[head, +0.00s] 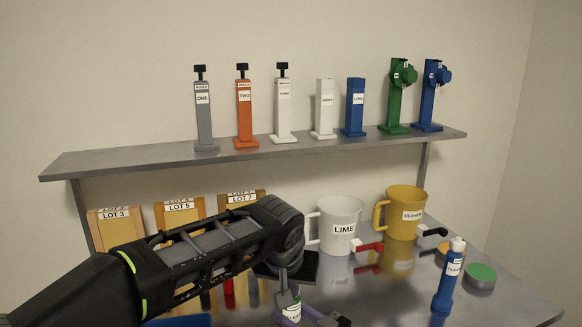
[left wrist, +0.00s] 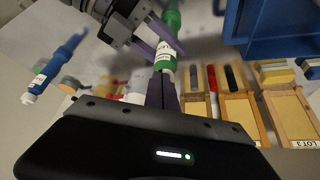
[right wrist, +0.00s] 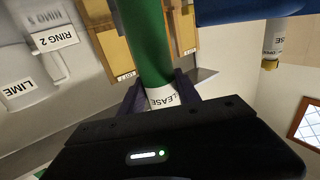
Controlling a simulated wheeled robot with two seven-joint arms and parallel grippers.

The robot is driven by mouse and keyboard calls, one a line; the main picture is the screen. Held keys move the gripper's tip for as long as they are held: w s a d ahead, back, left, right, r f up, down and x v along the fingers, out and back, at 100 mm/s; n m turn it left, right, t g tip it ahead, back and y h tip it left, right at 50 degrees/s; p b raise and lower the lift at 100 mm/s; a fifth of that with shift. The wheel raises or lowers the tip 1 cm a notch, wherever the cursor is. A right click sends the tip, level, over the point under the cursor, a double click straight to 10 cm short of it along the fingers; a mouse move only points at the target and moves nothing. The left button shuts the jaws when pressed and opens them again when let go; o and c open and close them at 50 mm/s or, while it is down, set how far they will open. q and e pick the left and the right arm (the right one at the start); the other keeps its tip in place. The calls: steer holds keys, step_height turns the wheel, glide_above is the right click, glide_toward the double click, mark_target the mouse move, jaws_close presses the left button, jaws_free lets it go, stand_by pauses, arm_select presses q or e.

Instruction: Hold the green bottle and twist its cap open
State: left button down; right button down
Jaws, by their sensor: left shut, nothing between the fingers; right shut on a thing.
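The green bottle shows in the left wrist view (left wrist: 165,55) as a green body with a white label band. In the right wrist view the bottle (right wrist: 152,45) runs between the purple fingers of my right gripper (right wrist: 160,95), which is shut on it at the label. In the head view only a small part of the bottle (head: 294,311) shows, low in the middle, mostly hidden by my left arm. My left gripper (left wrist: 163,78) is shut and empty, its tips close to the label end of the bottle. I cannot make out the cap clearly or tell if the tips touch it.
A blue bottle (head: 449,275) with a white top stands at the right, near a green-topped disc (head: 481,274). A white LIME mug (head: 338,216) and a yellow mug (head: 402,202) stand behind. Wooden LOT racks (head: 115,231) line the back. A blue bin (left wrist: 270,25) is nearby.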

arm_select(q)
steer(key=shift+s, duration=0.1)
steer(key=shift+s, duration=0.3)
steer(key=shift+r, duration=0.1)
step_height(320, 180, up, 6)
steer(key=shift+f, duration=0.1)
stand_by(0.4)
steer(key=a, duration=0.1)
steer(key=a+r, duration=0.1)
steer(key=shift+w+a, duration=0.15)
steer(key=shift+a, duration=0.2)
